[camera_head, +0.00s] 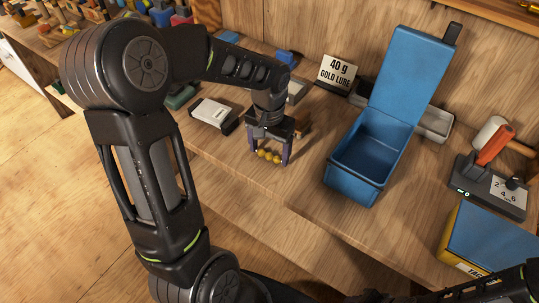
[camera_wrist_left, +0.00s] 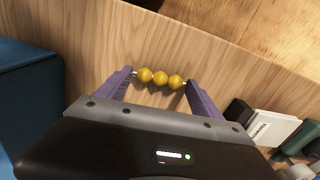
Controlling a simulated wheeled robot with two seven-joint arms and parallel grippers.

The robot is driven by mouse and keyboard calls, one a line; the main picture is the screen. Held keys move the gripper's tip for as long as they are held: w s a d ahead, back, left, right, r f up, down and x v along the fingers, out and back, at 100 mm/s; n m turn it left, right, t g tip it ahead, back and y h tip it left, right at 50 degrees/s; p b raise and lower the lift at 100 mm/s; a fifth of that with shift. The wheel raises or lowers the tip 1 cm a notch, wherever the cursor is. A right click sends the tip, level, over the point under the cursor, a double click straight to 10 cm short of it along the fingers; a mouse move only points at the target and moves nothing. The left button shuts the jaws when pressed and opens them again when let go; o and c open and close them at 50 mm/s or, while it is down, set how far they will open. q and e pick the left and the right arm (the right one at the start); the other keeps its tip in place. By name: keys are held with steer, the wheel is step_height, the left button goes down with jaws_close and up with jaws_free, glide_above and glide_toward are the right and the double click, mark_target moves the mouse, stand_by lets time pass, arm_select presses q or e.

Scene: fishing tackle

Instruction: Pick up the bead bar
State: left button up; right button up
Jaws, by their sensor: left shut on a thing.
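The bead bar (camera_head: 268,156) is a short bar with three yellow beads. My left gripper (camera_head: 268,159) is shut on it, with one purple finger at each end of the row. In the left wrist view the bead bar (camera_wrist_left: 160,78) spans the gap between the two fingertips (camera_wrist_left: 159,80), and the wooden bench top shows behind it. I cannot tell whether the bar touches the bench. My right gripper is not clearly in view; part of my right arm shows at the lower right of the head view.
An open, empty-looking blue box (camera_head: 352,190) stands right of my left gripper. A "40 g GOLD LURE" sign (camera_head: 338,72) stands behind. A white-topped box (camera_head: 212,112) lies to the left. A grey device (camera_head: 490,190) and a blue-and-yellow box (camera_head: 492,238) are at the right.

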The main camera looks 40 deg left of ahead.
mark_target(269, 153)
arm_select(q)
steer(key=c, duration=0.7)
steer(key=shift+r, duration=0.1)
step_height(269, 153, up, 10)
steer(key=shift+f+b, duration=0.1)
steer(key=shift+b, duration=0.3)
stand_by(0.3)
